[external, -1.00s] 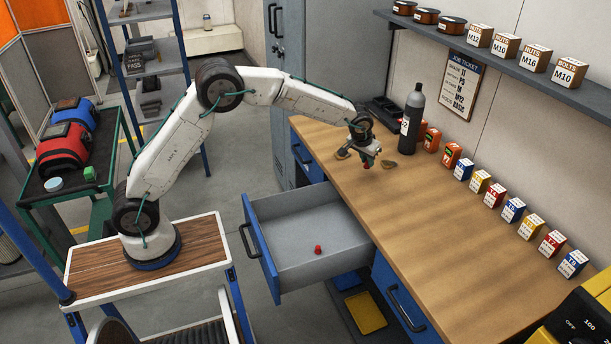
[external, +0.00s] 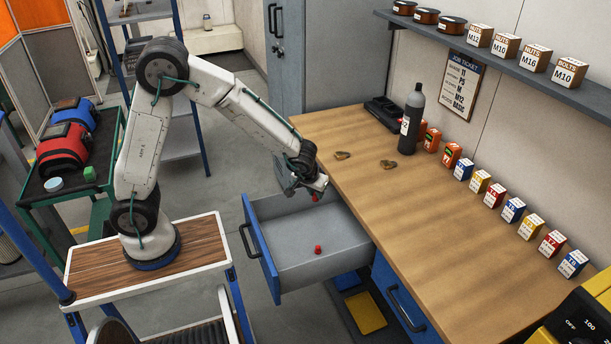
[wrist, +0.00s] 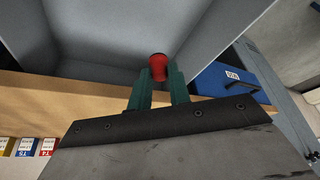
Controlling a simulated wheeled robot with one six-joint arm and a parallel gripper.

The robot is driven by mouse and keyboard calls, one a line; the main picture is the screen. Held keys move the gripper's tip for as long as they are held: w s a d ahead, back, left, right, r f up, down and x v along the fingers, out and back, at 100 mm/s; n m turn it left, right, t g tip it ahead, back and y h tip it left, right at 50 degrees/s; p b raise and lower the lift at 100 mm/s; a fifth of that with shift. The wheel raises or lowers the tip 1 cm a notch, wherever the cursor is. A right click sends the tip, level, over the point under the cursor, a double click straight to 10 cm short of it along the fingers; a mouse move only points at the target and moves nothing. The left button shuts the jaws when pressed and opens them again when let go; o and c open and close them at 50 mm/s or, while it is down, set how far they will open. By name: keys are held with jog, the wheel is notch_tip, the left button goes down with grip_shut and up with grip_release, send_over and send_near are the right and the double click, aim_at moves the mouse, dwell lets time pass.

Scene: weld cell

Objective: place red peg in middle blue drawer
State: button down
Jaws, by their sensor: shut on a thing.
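My gripper (external: 315,192) is shut on a red peg (external: 314,198) and holds it above the back part of the open drawer, near the bench edge. In the wrist view the red peg (wrist: 158,66) sits at the tips of the green fingers (wrist: 159,88), with the grey drawer interior (wrist: 95,30) behind it. The pulled-out drawer (external: 259,246) has a blue front and grey inside. Another small red peg (external: 318,249) stands on its floor, apart from the gripper.
The wooden bench (external: 440,220) holds two small brownish pieces (external: 388,164), a dark bottle (external: 411,118) and a row of small boxes (external: 514,210) along the back. A closed blue drawer front (external: 398,295) is right of the open one. A yellow tray (external: 365,312) lies below.

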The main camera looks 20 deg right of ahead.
jog(key=w+a+f+n+t+y, duration=0.25)
jog(key=a+f+n, duration=0.35)
jog(key=a+n, duration=0.45)
jog(key=shift+g+y, duration=0.35)
jog(key=shift+y, duration=0.3)
jog(key=f, duration=0.3)
jog(key=a+f, duration=0.1)
jog(key=f, duration=0.2)
jog(key=w+f, duration=0.1)
jog(key=f, duration=0.3)
jog(key=shift+a, duration=0.4)
jog(key=c, duration=1.3)
grip_release()
jog(key=v, duration=1.2)
